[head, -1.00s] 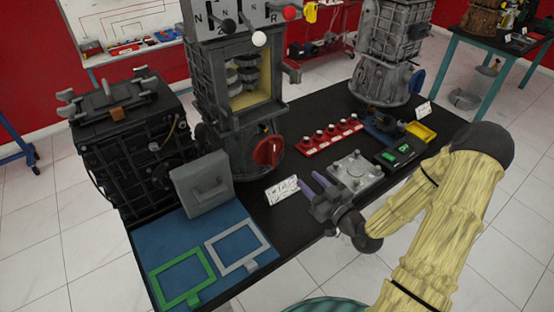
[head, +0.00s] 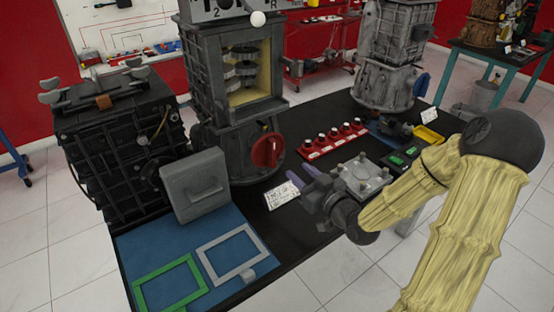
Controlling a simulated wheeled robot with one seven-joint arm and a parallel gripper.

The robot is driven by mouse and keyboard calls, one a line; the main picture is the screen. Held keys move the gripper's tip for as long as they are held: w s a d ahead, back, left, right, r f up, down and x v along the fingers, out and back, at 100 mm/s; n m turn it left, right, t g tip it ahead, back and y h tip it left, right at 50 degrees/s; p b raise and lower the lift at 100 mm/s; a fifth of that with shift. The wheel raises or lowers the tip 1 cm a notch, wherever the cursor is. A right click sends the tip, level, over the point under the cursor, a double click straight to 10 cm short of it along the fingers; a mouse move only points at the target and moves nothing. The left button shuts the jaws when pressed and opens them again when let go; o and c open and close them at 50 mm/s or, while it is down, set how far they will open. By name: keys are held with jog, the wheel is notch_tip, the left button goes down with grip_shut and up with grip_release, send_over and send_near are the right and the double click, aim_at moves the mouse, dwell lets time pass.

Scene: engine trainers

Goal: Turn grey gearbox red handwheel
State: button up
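The grey gearbox (head: 228,155) stands upright on the black table, with an open window showing gears inside. Its red handwheel (head: 268,151) is low on its front right side, facing me. My gripper (head: 305,180) is in front of the gearbox, to the lower right of the handwheel and apart from it. Its two purple fingers are spread with a gap between them and nothing visible in the gap. The fingers point left, toward the white label card.
A white label card (head: 283,194) stands beside my fingertips. A red strip with knobs (head: 333,139) and a grey plate with bolts (head: 361,176) lie to the right. A grey case (head: 194,186) and a blue mat (head: 190,245) with frames are at left.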

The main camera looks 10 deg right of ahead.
aim_at(274, 149)
jog(key=p+x, duration=0.1)
jog(key=x, duration=1)
jog(key=shift+w+a, duration=0.2)
jog(key=shift+w, duration=0.05)
grip_shut()
